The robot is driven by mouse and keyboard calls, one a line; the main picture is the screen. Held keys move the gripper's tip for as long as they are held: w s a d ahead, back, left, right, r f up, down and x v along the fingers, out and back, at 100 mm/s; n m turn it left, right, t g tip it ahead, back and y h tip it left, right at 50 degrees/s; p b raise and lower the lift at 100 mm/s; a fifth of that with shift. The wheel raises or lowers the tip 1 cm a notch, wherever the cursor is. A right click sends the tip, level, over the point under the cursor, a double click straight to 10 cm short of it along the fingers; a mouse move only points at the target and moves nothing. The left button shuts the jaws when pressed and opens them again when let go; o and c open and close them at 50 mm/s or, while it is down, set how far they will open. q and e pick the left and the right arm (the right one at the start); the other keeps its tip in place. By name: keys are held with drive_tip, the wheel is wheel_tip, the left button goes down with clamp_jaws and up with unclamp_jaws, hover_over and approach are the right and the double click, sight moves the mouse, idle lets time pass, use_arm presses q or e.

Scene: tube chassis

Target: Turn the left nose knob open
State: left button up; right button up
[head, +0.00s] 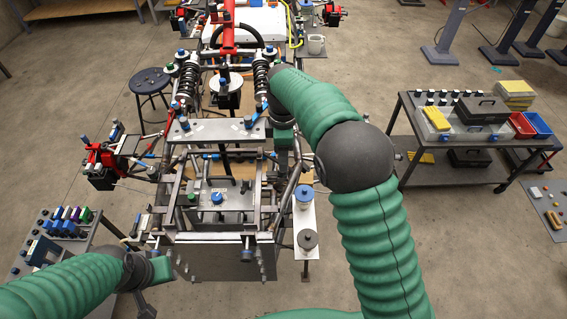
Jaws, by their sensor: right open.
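The tube chassis (243,178) stands in the middle of the head view, its near end closed by a grey box-like plate (222,258). Small metal fittings sit at this plate's left (183,268) and right (262,264) sides.
A parts table (55,245) stands at the left, under my left arm. A narrow white shelf (305,228) with two round containers is at the chassis's right. A tool cart (475,140) stands further right. A stool (150,84) is at the left; open floor lies between.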

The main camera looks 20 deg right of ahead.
drive_tip(key=f, duration=0.3)
drive_tip(key=a+f, duration=0.1)
drive_tip(key=shift+w+f+p, duration=0.25)
drive_tip(key=shift+p, duration=0.1)
drive_tip(key=shift+s+a+f, duration=0.1)
drive_tip(key=shift+s, duration=0.1)
drive_tip(key=shift+s+d, duration=0.2)
drive_tip(key=shift+d, duration=0.05)
drive_tip(key=shift+w+d+f, duration=0.15)
drive_tip(key=shift+d+f, duration=0.05)
drive_tip(key=shift+d, duration=0.05)
drive_tip(key=shift+c, duration=1.2)
drive_tip(key=shift+w, duration=0.1)
drive_tip(key=shift+c, duration=1.3)
drive_tip(key=shift+a+r, duration=0.15)
drive_tip(key=shift+a, duration=0.05)
clamp_jaws()
